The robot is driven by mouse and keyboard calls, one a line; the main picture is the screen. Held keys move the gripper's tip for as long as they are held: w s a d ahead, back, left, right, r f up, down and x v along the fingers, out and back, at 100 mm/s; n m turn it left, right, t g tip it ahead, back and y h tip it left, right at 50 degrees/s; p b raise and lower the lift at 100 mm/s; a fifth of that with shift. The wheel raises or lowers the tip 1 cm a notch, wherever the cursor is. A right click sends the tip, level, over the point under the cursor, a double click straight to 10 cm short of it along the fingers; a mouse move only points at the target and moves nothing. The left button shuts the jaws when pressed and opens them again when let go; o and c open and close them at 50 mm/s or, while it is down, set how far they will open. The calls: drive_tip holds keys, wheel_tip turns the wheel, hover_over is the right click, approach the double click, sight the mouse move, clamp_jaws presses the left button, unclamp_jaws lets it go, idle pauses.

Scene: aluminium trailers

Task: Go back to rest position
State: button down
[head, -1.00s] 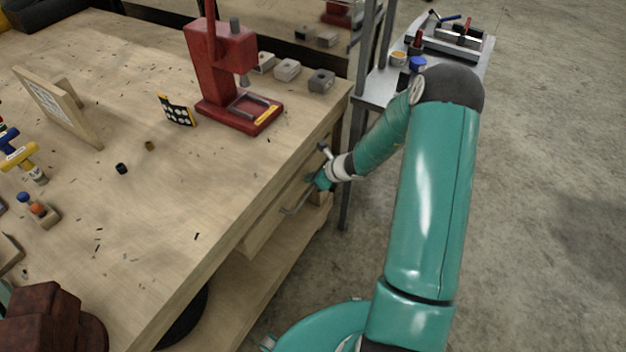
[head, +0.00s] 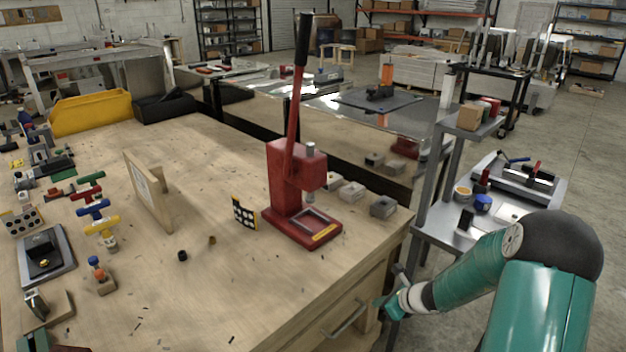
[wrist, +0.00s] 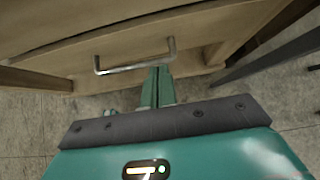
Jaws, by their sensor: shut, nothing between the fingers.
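My gripper (head: 384,304) is at the front side of the wooden workbench, close to the metal drawer handle (head: 346,319). In the wrist view, my gripper (wrist: 157,72) has its two green fingers together with nothing between them. The handle (wrist: 135,67) lies just ahead of the fingertips there. I cannot tell whether they touch it. The wooden drawer front (wrist: 100,50) carries the handle and looks closed in the head view. My arm comes in from the lower right of the head view.
The workbench (head: 220,290) holds a red arbor press (head: 295,190), a wooden frame (head: 150,190) and small tools. A grey metal cart (head: 440,235) stands right of the bench, close behind my arm. Open concrete floor (head: 590,180) lies at the far right.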

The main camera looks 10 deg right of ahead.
drive_tip(key=s+a+r+n+g, duration=0.1)
drive_tip(key=s+a+r+n, duration=0.35)
drive_tip(key=r+n, duration=0.4)
drive_tip(key=s+a+r+n+g, duration=0.1)
drive_tip(key=s+a+r+n, duration=0.4)
drive_tip(key=r, duration=0.6)
drive_tip(key=s+a+r+n+h, duration=0.1)
drive_tip(key=s+r+n+h, duration=0.1)
drive_tip(key=s+r+n, duration=0.4)
drive_tip(key=s+r+n+h, duration=0.3)
drive_tip(key=s+r+n, duration=0.3)
drive_tip(key=s, duration=0.6)
drive_tip(key=shift+s+a+n+t, duration=0.15)
drive_tip(key=shift+a+n+t, duration=0.2)
drive_tip(key=shift+n, duration=1)
